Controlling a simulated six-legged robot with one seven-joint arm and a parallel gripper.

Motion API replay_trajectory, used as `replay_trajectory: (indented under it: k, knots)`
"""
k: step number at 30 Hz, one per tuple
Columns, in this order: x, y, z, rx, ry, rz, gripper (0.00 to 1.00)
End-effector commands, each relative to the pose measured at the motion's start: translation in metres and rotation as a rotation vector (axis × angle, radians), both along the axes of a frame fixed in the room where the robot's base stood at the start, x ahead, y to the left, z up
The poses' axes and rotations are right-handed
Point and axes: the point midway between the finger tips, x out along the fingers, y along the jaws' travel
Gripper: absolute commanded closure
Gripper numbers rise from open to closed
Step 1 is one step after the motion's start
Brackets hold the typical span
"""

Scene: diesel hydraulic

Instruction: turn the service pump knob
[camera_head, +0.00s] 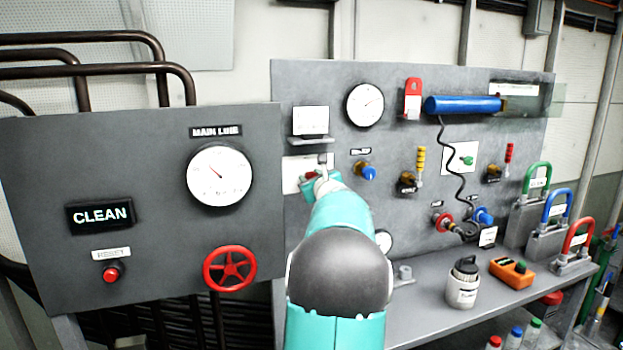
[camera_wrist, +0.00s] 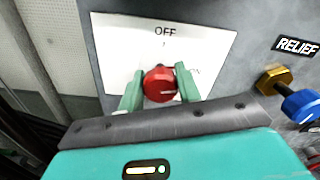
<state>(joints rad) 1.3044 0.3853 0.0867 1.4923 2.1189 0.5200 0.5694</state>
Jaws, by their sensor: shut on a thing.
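The service pump knob is a red knob (camera_wrist: 160,84) on a white label plate (camera_wrist: 122,42) marked OFF at its top; the rest of the lettering is partly hidden. In the wrist view my gripper (camera_wrist: 159,86) has one pale green finger on each side of the knob and is shut on it. In the head view my teal arm reaches up to the panel, and my gripper (camera_head: 319,182) is at the white plate (camera_head: 292,170), where part of the red knob (camera_head: 308,178) shows beside it. A thin white mark shows on the knob's face.
Right of the knob, a brass and blue relief fitting (camera_wrist: 297,103) sticks out under a RELIEF label. In the head view a grey panel with a red handwheel (camera_head: 229,269) stands at the left. A bench (camera_head: 440,308) holds padlocks, a white container (camera_head: 462,288) and an orange device (camera_head: 511,272).

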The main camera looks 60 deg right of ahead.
Motion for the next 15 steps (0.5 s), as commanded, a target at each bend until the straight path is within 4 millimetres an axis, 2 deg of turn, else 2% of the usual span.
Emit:
replay_trajectory:
  k: [15]
  knots:
    - [0.0024,0.0013,0.0000,-0.332,0.330,0.002,0.89]
